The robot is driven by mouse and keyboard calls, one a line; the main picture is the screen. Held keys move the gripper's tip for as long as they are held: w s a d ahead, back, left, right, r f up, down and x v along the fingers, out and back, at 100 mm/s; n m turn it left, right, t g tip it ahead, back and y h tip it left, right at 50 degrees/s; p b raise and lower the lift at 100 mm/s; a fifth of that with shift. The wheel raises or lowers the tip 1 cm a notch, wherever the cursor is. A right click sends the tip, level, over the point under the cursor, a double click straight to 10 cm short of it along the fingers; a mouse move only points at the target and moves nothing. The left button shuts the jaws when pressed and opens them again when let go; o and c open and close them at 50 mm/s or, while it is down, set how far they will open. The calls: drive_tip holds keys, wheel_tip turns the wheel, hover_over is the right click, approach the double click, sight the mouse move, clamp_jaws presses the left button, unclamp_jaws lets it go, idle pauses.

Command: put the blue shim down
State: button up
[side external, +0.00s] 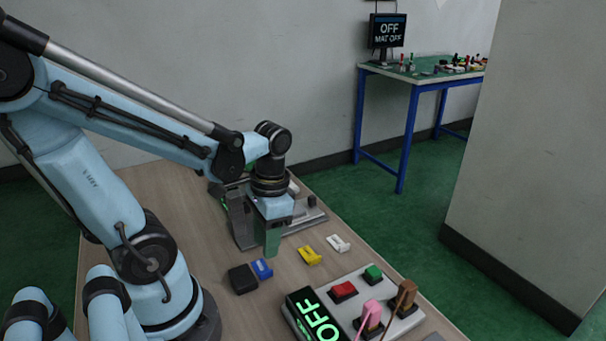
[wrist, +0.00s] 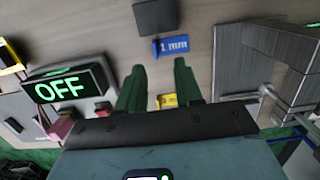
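The blue shim (side external: 262,269) lies on the wooden table, right beside a dark block (side external: 242,279). In the wrist view the blue shim (wrist: 172,47), marked "1 mm", lies just beyond my fingertips, next to the dark block (wrist: 156,17). My gripper (wrist: 160,66) has its two green fingers apart with a clear gap and nothing held between them. In the side view my gripper (side external: 272,252) points down above the table, behind the blue shim and apart from it.
A yellow shim (side external: 310,256) and a white shim (side external: 338,243) lie to the right. A control panel (side external: 405,322) with red and green buttons, levers and a lit "OFF" display (side external: 318,318) stands in front. A grey metal fixture (side external: 243,222) is close behind my gripper.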

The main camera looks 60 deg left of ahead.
sight(267, 272)
drive_tip(key=shift+s+d+f, duration=0.1)
drive_tip(key=shift+d+f, duration=0.1)
drive_tip(key=shift+f, duration=0.95)
drive_tip(key=shift+d+f, duration=0.2)
drive_tip(key=shift+f, duration=0.95)
drive_tip(key=shift+s+f, duration=0.15)
drive_tip(key=shift+f, duration=0.75)
clamp_jaws()
